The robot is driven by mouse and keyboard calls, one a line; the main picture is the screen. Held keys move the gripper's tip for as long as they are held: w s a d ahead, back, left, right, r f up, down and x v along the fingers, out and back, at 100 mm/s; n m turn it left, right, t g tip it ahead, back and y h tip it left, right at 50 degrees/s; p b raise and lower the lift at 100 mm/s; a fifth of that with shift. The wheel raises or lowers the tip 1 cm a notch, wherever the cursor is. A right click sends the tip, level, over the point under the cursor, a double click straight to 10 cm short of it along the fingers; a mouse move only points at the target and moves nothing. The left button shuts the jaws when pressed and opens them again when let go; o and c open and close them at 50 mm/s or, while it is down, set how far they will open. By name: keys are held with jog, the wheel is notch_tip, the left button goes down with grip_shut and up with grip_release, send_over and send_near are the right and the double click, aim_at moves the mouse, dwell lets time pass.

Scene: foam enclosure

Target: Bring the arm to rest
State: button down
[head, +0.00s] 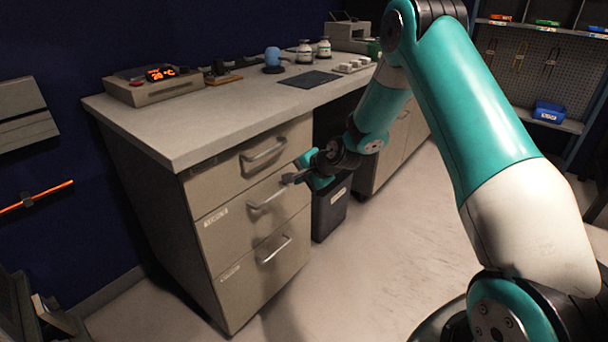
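My arm is teal and white and reaches from the lower right, up and over, then down to the drawer cabinet. My gripper (289,179) is at the front of the grey drawer cabinet (225,215), near the handle of the middle drawer (268,198). The fingertips are small and dark here, and I cannot tell whether they touch the handle or whether they are open. All three drawers look closed.
A dark bin (330,212) stands beside the cabinet. The floor (370,270) in front is clear.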

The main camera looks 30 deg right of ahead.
jog(key=s+a+r+n+g+y, duration=0.2)
jog(key=s+a+r+n+g, duration=0.2)
jog(key=s+a+r+n, duration=0.75)
jog(key=s+a+r+n+g+h, duration=0.1)
jog(key=s+a+r+n+g, duration=0.25)
jog(key=s, duration=0.95)
jog(key=s+a+r+n+g, duration=0.1)
jog(key=s+a+r+n, duration=0.35)
jog(key=s, duration=0.75)
notch_tip(320, 180, up, 16)
jog(key=s+d+p, duration=0.1)
jog(key=d+p, duration=0.1)
jog(key=p, duration=1.2)
jog(key=shift+s+d+n+h+p, duration=0.15)
jog(key=shift+s+n+h+p, duration=0.2)
jog(key=shift+n, duration=0.1)
jog(key=shift+f, duration=0.1)
